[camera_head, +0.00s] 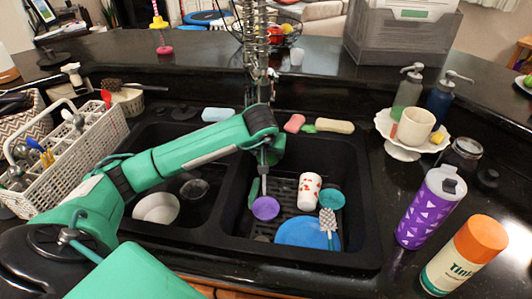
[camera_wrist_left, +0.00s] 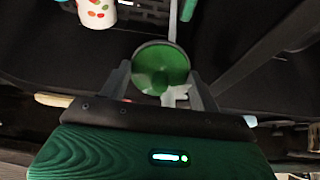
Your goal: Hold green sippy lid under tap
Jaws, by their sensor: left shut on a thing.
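My left gripper (camera_head: 264,158) is over the right basin, just in front of the tap (camera_head: 256,45) with its spring coil. In the left wrist view the green sippy lid (camera_wrist_left: 160,68) sits between the two fingers of my left gripper (camera_wrist_left: 160,85), which is shut on it. The lid is round with a pale rim, and its flat face is toward the camera. In the head view I cannot make out the lid; the arm and gripper cover that spot. The lower part of the tap is also partly hidden by the arm, and I see no clear water stream. My right gripper is not in view.
The right basin holds a purple round item (camera_head: 265,208), a white patterned cup (camera_head: 309,191), a teal cup (camera_head: 332,198), a blue plate (camera_head: 302,233) and a brush (camera_head: 328,222). A white bowl (camera_head: 156,208) is in the left basin. Bottles (camera_head: 431,207) stand at right.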

